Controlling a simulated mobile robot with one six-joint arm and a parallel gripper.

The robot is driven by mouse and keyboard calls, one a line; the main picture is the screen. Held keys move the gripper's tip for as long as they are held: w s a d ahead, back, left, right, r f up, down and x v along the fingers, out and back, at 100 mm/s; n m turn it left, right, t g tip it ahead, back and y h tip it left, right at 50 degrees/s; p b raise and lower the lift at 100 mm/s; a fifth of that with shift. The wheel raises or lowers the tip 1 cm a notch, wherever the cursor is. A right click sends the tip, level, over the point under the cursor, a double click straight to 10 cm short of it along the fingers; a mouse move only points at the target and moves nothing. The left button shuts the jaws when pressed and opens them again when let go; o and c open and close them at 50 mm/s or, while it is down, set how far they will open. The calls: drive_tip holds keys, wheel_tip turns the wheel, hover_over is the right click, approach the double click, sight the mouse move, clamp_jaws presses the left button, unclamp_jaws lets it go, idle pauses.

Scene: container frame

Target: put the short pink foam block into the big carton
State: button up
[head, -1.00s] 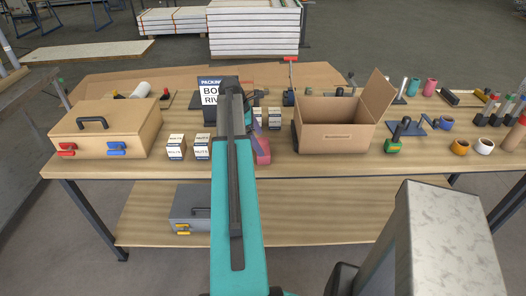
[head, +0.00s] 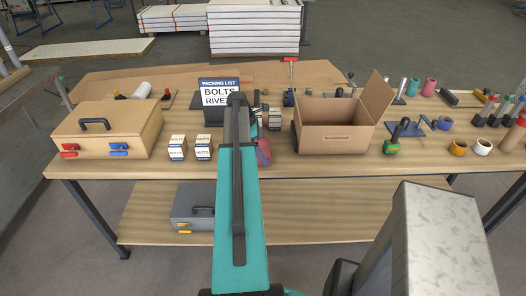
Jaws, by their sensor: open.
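The big carton (head: 336,140) stands open on the table, right of the middle, with one flap raised at its right side. A small pink upright piece (head: 429,87) stands at the back right, beside a similar teal one; it is too small to tell whether it is the foam block. A reddish-pink object (head: 263,152) shows just right of my arm, partly hidden by it; I cannot tell what it is. My teal arm reaches over the middle of the table. My gripper is hidden behind the arm.
A wooden case (head: 109,131) stands at the left. Small labelled boxes (head: 203,147) and a packing-list sign (head: 219,95) are near my arm. A grey toolbox (head: 191,205) is on the lower shelf.

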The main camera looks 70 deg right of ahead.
sight(266, 147)
idle(0.5)
drive_tip(key=c, duration=0.8)
drive_tip(key=shift+r, duration=0.2)
drive_tip(key=shift+d+r+b, duration=0.1)
drive_tip(key=shift+r+b, duration=0.8)
drive_tip(key=shift+r, duration=0.65)
drive_tip(key=s+a+b, duration=0.2)
drive_tip(key=s+a, duration=0.1)
drive_tip(key=a, duration=0.4)
drive_tip(key=s+a+r+b, duration=0.1)
drive_tip(key=s+a, duration=0.1)
drive_tip(key=a, duration=0.6)
drive_tip(key=shift+s+r+b, duration=0.25)
drive_tip(key=shift+s+b, duration=0.1)
drive_tip(key=shift+s, duration=0.05)
